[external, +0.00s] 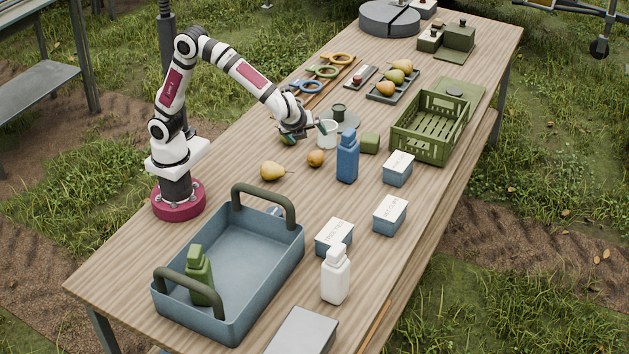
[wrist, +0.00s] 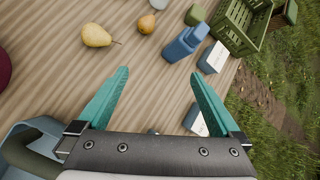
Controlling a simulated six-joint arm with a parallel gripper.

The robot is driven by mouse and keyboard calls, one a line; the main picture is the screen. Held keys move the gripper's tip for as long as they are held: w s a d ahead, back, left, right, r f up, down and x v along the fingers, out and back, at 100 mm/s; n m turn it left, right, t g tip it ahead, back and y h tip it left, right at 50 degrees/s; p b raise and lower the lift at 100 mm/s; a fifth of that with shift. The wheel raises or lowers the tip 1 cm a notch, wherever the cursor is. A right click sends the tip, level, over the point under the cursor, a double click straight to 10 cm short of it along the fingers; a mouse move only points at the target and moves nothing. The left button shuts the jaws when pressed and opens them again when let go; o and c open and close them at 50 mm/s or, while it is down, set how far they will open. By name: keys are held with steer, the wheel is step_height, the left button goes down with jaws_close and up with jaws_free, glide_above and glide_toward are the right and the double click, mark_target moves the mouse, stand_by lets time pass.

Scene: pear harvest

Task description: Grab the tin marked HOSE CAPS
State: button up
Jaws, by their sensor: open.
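Three blue tins with white labelled lids stand on the table in the external view: one by the green crate (external: 398,167), one in the middle (external: 390,214) and one nearer the blue carrier (external: 334,237). Their lettering is too small to read surely, so I cannot tell which says HOSE CAPS. My gripper (external: 305,134) is above the table, left of the tins, open and empty. In the wrist view its teal fingers (wrist: 160,73) are spread over bare wood. One tin (wrist: 213,57) shows beyond the right finger; another (wrist: 194,121) is partly hidden behind it.
A blue bottle (external: 347,157) stands between my gripper and the tins. A white bottle (external: 335,275) stands near the closest tin. The blue carrier (external: 268,290) holds a green bottle (external: 199,276). A pear (external: 272,171) and a smaller fruit (external: 315,158) lie nearby. The green crate (external: 430,128) is behind.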

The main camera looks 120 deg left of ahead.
steer(key=w+a+f+m+y, duration=0.2)
steer(key=w+a+f, duration=0.15)
steer(key=w, duration=0.25)
steer(key=w+a+f+m+y, duration=0.1)
steer(key=w+a+f+m, duration=0.1)
steer(key=w+a+f, duration=0.3)
steer(key=m+t+y, duration=0.2)
steer(key=m, duration=0.1)
glide_toward(399, 163)
steer(key=x, duration=0.9)
steer(key=shift+a+f, duration=0.15)
steer(key=shift+a, duration=0.05)
steer(key=shift+c, duration=0.2)
steer(key=c, duration=1.3)
